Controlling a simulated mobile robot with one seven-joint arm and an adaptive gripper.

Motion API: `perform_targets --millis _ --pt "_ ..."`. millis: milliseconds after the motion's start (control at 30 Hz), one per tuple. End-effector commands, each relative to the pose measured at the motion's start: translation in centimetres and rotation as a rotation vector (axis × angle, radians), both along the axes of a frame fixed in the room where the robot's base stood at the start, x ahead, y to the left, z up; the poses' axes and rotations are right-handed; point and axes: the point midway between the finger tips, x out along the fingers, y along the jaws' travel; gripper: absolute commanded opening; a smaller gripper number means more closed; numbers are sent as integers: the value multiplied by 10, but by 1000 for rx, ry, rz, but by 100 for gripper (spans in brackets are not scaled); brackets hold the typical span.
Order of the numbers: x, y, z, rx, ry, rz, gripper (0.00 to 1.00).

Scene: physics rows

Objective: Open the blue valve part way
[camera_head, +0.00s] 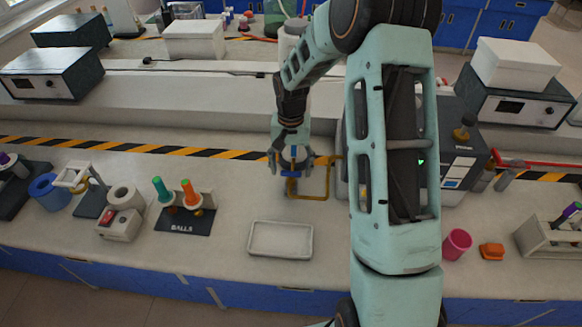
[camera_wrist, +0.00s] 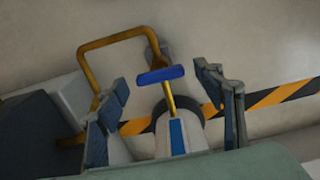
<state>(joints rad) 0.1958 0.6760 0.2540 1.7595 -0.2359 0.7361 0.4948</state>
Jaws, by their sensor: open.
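The blue valve handle (camera_wrist: 160,75) is a short bar on a brass stem, in the middle of the wrist view. Below it are a dark round collar and a pale body with a blue stripe. In the head view a small blue piece of the valve (camera_head: 291,174) shows just under my gripper (camera_head: 290,160), beside a bent brass pipe (camera_head: 327,184). My gripper is open, with one finger on each side of the handle in the wrist view (camera_wrist: 163,84). I see no contact between fingers and handle; the depth between them is hard to tell.
The brass pipe loops up at the left in the wrist view (camera_wrist: 97,72). A grey machine (camera_head: 462,140) stands right of the valve. An empty white tray (camera_head: 281,240) lies in front. A black board with coloured handles (camera_head: 184,222) is front left.

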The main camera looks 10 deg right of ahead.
Motion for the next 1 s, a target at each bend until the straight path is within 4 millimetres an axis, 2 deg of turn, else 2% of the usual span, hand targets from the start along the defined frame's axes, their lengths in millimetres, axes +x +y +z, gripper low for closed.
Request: perform_targets --millis 333,700,1000 --pt "0 0 -5 0 -1 0 62" --pt "0 0 -4 0 -1 0 22" --pt "0 0 -5 0 -1 34 20"
